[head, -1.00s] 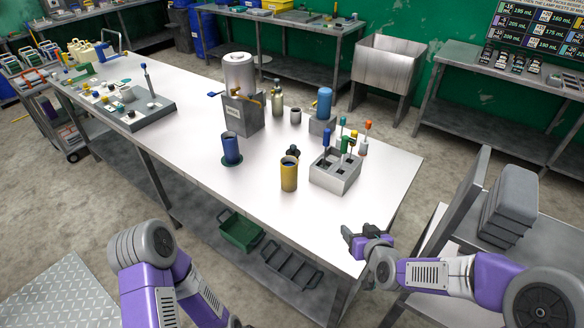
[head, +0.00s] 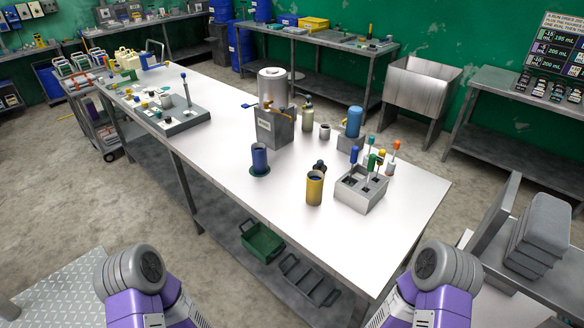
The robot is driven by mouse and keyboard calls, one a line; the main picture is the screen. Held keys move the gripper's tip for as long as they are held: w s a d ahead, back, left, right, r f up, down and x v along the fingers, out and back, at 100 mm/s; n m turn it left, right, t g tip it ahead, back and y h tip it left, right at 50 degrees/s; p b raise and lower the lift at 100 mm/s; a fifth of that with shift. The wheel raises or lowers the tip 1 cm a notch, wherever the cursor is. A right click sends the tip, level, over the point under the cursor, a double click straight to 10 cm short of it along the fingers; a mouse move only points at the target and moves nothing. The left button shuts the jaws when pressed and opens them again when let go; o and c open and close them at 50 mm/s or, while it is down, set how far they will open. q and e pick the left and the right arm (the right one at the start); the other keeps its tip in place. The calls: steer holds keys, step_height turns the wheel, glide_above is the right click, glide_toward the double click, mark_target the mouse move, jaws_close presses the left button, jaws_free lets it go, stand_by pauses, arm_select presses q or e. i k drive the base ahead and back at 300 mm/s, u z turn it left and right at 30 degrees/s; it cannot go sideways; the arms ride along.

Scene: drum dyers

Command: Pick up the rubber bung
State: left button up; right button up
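A small dark lumpy piece (head: 320,167) stands on the white table (head: 225,179), just behind the yellow cup (head: 314,189). It may be the rubber bung, but it is too small to tell for sure. The cup hides part of its surroundings. Neither gripper is in view. Only the upper parts of my two purple arms show at the bottom edge, left and right, away from the tabletop things.
A blue cup (head: 259,160) on a green disc stands left of the yellow cup. A grey block holder (head: 361,194) with coloured tools stands to the right. A metal urn (head: 272,85) on a box stands behind. The near right tabletop is clear.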

mark_target(319, 165)
steer(key=u, duration=1.2)
steer(key=i, duration=1.85)
steer(key=z, duration=2.65)
